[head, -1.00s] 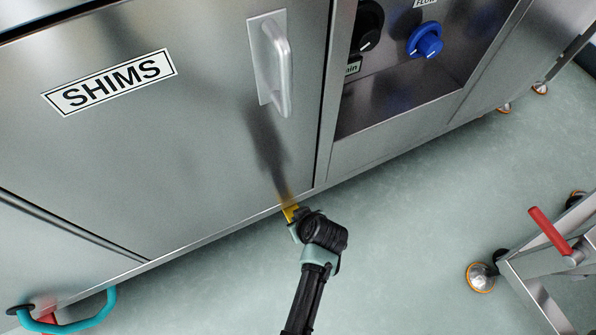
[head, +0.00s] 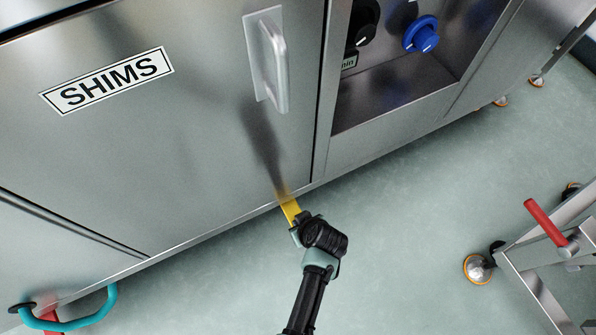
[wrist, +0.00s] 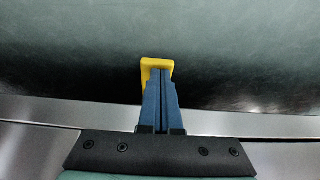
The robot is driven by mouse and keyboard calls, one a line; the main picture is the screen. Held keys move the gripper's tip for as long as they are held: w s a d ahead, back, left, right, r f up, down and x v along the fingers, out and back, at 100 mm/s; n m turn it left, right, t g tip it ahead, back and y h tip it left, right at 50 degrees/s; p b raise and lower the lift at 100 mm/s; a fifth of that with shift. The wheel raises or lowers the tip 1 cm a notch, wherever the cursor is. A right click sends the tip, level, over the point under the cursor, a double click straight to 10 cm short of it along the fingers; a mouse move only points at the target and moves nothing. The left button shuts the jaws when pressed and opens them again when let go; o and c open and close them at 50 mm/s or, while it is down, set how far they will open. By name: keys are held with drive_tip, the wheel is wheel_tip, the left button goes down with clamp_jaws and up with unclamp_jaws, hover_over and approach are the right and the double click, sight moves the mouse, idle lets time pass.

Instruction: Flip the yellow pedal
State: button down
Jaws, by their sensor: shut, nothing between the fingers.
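The yellow pedal (head: 291,209) juts out from under the bottom edge of the steel cabinet in the head view. In the wrist view the pedal (wrist: 156,66) shows as a yellow end around the tips of my gripper's blue fingers. My gripper (wrist: 160,76) is shut with its fingers together and nothing between them. Its fingertips overlap the pedal in the wrist view; I cannot tell whether they touch it. In the head view my black wrist hides the fingers and the pedal's near end.
The steel cabinet (head: 190,150) has a SHIMS label (head: 107,80) and a handle (head: 268,62). A blue knob (head: 421,34) is in a recess at right. A teal handle (head: 85,322) is at lower left. A wheeled cart (head: 533,290) with a red handle stands right. The floor between is clear.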

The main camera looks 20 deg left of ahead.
drive_tip(key=shift+s+d+f+b, duration=0.15)
drive_tip(key=shift+f+b, duration=0.1)
drive_tip(key=shift+f, duration=0.6)
drive_tip(key=shift+s+d+f+b, duration=0.1)
drive_tip(key=shift+f+b, duration=0.15)
drive_tip(key=shift+f, duration=0.65)
